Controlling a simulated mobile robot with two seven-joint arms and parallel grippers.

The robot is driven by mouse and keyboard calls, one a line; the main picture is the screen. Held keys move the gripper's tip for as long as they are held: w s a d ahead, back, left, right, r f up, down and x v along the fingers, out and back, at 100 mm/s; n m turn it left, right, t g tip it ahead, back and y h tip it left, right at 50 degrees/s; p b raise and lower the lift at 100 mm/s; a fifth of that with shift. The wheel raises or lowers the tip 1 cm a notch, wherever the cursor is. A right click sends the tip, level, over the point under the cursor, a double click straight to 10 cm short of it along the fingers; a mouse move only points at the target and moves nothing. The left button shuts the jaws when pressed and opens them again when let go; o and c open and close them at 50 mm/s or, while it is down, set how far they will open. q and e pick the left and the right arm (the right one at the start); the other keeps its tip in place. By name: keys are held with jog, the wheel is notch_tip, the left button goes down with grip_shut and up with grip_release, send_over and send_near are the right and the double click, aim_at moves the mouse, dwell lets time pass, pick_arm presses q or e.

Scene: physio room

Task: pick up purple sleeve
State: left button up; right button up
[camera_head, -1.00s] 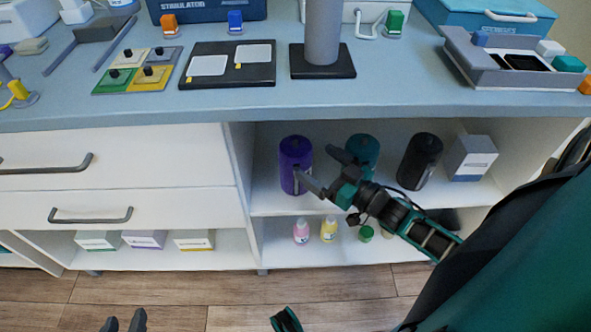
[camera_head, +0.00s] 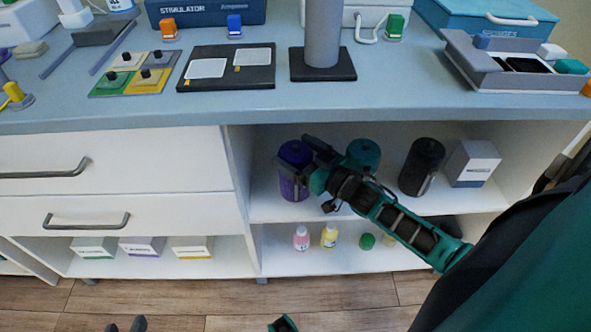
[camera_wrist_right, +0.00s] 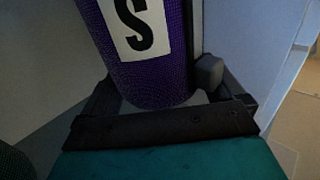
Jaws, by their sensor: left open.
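The purple sleeve (camera_head: 293,180) stands upright on the cabinet's upper open shelf, at its left end. My right gripper (camera_head: 297,157) is at the sleeve, with its jaws apart and one finger reaching across the sleeve's front. In the right wrist view the sleeve (camera_wrist_right: 150,75), with a white label bearing a black S, stands between the spread fingers (camera_wrist_right: 160,90). Contact on both sides cannot be made out. My left gripper (camera_head: 124,325) is open and empty low at the bottom edge, with only its fingertips showing.
A teal sleeve (camera_head: 364,153) stands close to the right, partly behind my right gripper. A black sleeve (camera_head: 421,167) and a grey box (camera_head: 472,163) stand further right. The worktop (camera_head: 300,101) overhangs the shelf. Small bottles (camera_head: 329,235) stand on the shelf below.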

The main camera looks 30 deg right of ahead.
jog(key=c, duration=1.1)
